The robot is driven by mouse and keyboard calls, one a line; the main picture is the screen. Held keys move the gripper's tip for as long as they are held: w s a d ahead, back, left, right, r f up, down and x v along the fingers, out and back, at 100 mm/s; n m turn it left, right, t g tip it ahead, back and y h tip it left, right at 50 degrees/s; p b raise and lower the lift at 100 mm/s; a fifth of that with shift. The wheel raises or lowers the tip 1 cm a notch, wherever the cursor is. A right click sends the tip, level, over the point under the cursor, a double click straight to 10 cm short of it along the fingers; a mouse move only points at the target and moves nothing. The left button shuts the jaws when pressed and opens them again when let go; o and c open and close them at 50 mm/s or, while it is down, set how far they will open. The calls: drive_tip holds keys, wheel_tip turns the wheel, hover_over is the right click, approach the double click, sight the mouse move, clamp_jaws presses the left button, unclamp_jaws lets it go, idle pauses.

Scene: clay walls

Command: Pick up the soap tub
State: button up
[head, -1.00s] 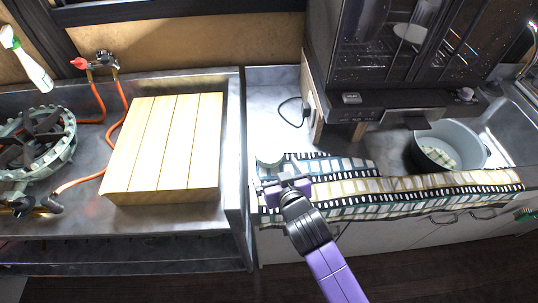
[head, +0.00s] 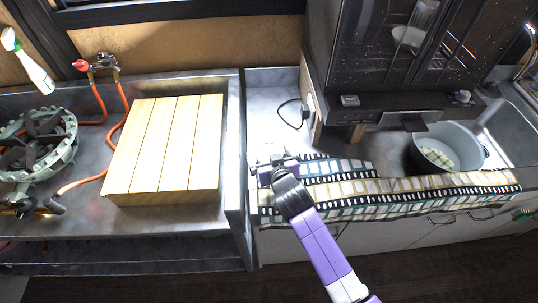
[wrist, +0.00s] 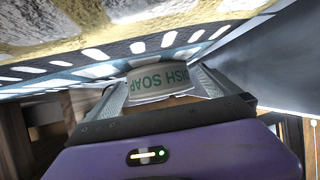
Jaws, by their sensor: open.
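The soap tub (wrist: 161,80) is a pale, rounded container with green "DISH SOAP" lettering. In the wrist view it lies straight ahead, between the tips of my open gripper (wrist: 160,84), one finger on each side. I cannot tell whether either finger touches it. In the head view my gripper (head: 270,165) is over the left end of the counter, at the patterned cloth's left end, and mostly hides the tub.
The patterned cloth (head: 400,189) runs along the counter's front edge. A grey basin (head: 470,140) stands right, below a dark cabinet (head: 375,55). A slatted wooden board (head: 165,145) and a burner (head: 38,140) are left. A cord lies behind the gripper.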

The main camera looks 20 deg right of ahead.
drive_tip(key=shift+c, duration=0.2)
drive_tip(key=c, duration=1.4)
drive_tip(key=shift+r, duration=0.1)
drive_tip(key=shift+c, duration=1.4)
